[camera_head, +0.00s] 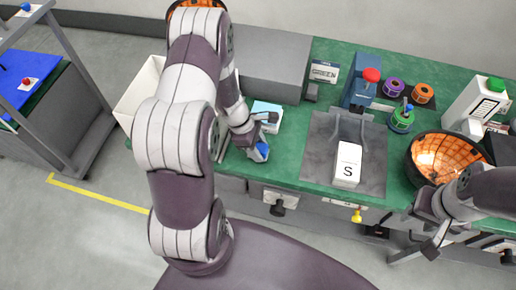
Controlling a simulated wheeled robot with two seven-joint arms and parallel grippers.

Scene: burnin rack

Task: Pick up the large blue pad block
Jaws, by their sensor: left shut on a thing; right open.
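My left gripper (262,136) is low over the green bench, left of the grey mat, and is shut on a small-looking blue piece. This blue pad block (262,151) shows only in part at the fingers, near the bench's front edge; the gripper hides the rest. I cannot tell whether it touches the bench. A pale blue and white box (267,108) lies just behind the fingers. My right gripper (432,232) is open and empty at the front edge on the right, below the orange-lined bowl.
A white block marked S (347,164) stands on the grey mat (372,177). A blue press with a red knob (361,88) stands behind it. Tape rolls (423,93), a dark bowl with orange lining (442,157) and a white box (477,103) crowd the right. A grey case (272,62) stands behind left.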

